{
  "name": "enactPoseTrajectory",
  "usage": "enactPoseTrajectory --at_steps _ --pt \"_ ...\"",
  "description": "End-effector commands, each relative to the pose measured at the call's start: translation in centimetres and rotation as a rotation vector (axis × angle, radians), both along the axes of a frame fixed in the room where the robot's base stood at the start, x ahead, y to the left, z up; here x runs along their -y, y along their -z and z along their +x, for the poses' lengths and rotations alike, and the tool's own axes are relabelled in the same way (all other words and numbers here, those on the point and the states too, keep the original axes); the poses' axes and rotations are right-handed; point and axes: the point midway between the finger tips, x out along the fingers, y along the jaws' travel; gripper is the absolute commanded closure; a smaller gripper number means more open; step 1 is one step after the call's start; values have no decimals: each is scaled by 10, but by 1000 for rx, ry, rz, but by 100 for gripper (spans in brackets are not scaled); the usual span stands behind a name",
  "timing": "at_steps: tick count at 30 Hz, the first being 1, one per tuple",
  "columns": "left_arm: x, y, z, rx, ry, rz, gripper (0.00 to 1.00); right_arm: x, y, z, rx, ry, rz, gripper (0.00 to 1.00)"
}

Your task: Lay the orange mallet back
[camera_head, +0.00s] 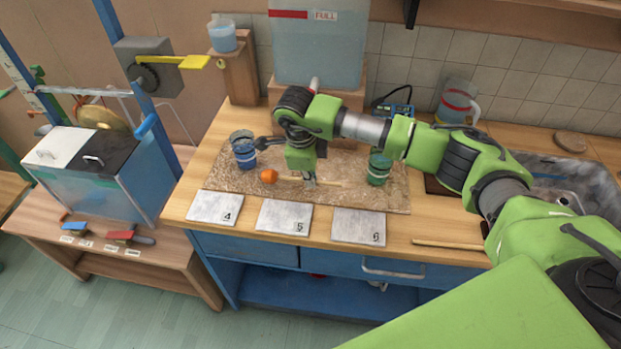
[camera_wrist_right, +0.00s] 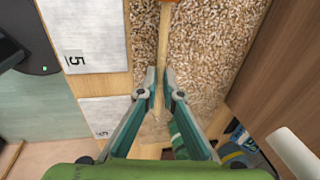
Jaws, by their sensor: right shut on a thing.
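The orange mallet shows its round orange head (camera_head: 268,176) over the brown speckled mat (camera_head: 400,200) in the head view, with its pale wooden handle running to the right. In the right wrist view the edge of the orange head (camera_wrist_right: 178,16) is at the top and the handle (camera_wrist_right: 164,45) runs down between the fingers. My right gripper (camera_head: 309,181) is shut on the handle, pointing down; it also shows in the wrist view (camera_wrist_right: 159,76). I cannot tell whether the mallet touches the mat. My left gripper is not in view.
A blue glass (camera_head: 243,152) stands left of the gripper and a green glass (camera_head: 378,168) right of it. Tiles numbered 4 (camera_head: 215,207), 5 (camera_head: 284,217) and 6 (camera_head: 358,226) lie along the front. A wooden stick (camera_head: 445,244) lies at the front right edge. A water tank (camera_head: 318,45) stands behind.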

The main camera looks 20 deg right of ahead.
Motion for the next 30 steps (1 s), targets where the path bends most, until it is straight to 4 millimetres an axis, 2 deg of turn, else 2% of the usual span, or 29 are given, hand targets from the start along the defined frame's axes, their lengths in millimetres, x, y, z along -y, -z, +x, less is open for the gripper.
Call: enactPoseTrajectory --at_steps 1,4,16,18,30 --pt "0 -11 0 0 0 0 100 0 4 -2 -5 0 0 100" --pt "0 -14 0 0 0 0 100 0 14 -1 -2 0 0 100" --pt "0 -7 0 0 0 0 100 0 23 -1 0 0 0 100" --pt "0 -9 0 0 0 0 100 0 21 -1 -1 0 1 78" --pt "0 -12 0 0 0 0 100 0 18 -1 -1 1 1 77"
